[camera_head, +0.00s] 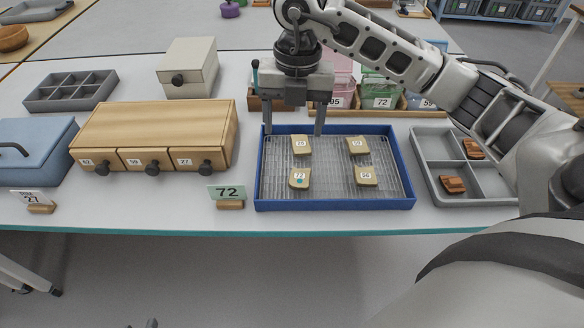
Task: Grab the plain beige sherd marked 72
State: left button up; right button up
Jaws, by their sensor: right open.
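The plain beige sherd marked 72 (299,178) lies at the front left of a wire rack inside the blue tray (335,205). It bears a small teal dot under its number. Other beige sherds lie on the same rack: one at the back left (301,145), one marked 59 at the back right (357,146) and one marked 56 at the front right (366,176). My right gripper (293,130) is open and empty, pointing down over the tray's back left, behind the sherd marked 72 and apart from it. My left gripper is not in view.
A green sign marked 72 (227,192) stands left of the tray. A wooden drawer box (155,130) is further left. A grey divided tray (436,150) with reddish-brown pieces is at the right. Bins, one marked 72 (382,102), stand behind the blue tray.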

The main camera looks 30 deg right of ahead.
jog(key=d+f, duration=0.1)
jog(key=d, duration=0.1)
send_over(300, 177)
jog(key=shift+h, duration=0.3)
jog(key=f, duration=0.8)
jog(key=shift+w+f, duration=0.1)
jog(key=shift+w, duration=0.15)
jog(key=shift+s+f, duration=0.15)
jog(key=shift+f, duration=1.4)
jog(key=shift+s+f, duration=0.1)
jog(key=shift+f, duration=1.4)
jog(key=c, duration=1.1)
